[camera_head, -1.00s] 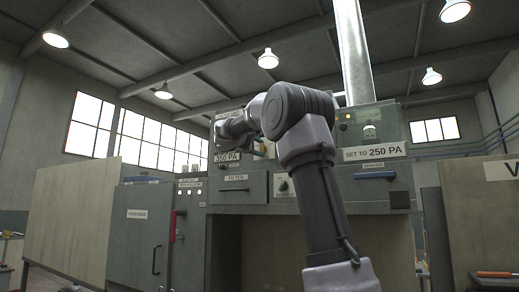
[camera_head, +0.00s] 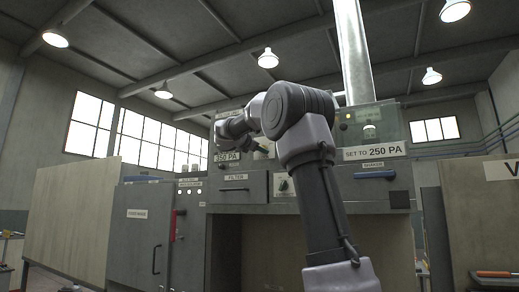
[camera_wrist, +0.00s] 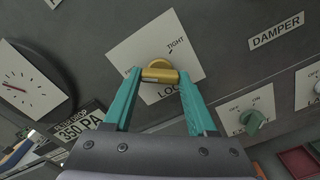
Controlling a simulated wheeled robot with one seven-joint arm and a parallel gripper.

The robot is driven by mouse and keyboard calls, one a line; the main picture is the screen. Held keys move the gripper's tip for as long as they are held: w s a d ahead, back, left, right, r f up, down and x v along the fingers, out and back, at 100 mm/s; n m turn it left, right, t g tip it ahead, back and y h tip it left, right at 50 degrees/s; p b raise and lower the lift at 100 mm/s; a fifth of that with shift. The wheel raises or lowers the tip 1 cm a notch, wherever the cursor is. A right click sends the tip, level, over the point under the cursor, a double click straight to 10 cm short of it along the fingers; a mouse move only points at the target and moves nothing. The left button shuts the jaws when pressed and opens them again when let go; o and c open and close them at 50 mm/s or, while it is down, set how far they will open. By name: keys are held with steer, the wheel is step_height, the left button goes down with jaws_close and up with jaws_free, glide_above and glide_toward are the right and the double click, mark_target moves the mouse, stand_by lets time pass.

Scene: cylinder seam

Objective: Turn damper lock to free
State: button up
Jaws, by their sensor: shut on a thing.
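The damper lock is a yellow knob (camera_wrist: 160,74) on a white plate (camera_wrist: 140,47) fixed to the grey panel, in the wrist view. The word TIGHT shows up and right of the knob. The word LOCK is partly visible below it. My gripper (camera_wrist: 159,76) has teal fingers, one on each side of the knob, and is shut on it. A DAMPER label (camera_wrist: 276,31) is to the right on the panel. In the head view my arm hides most of the knob area.
A round gauge (camera_wrist: 25,82) is left of the lock, above a 350 PA label (camera_wrist: 82,125). A green knob (camera_wrist: 252,122) with OFF and ON marks is to the right. A blue handle (camera_head: 374,174) sticks out of the cabinet's right side.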

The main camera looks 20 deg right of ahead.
steer(key=shift+f+n, duration=0.1)
steer(key=shift+n, duration=0.5)
steer(key=o, duration=1.4)
steer(key=shift+c, duration=0.2)
steer(key=v, duration=1)
steer(key=shift+s+a, duration=0.3)
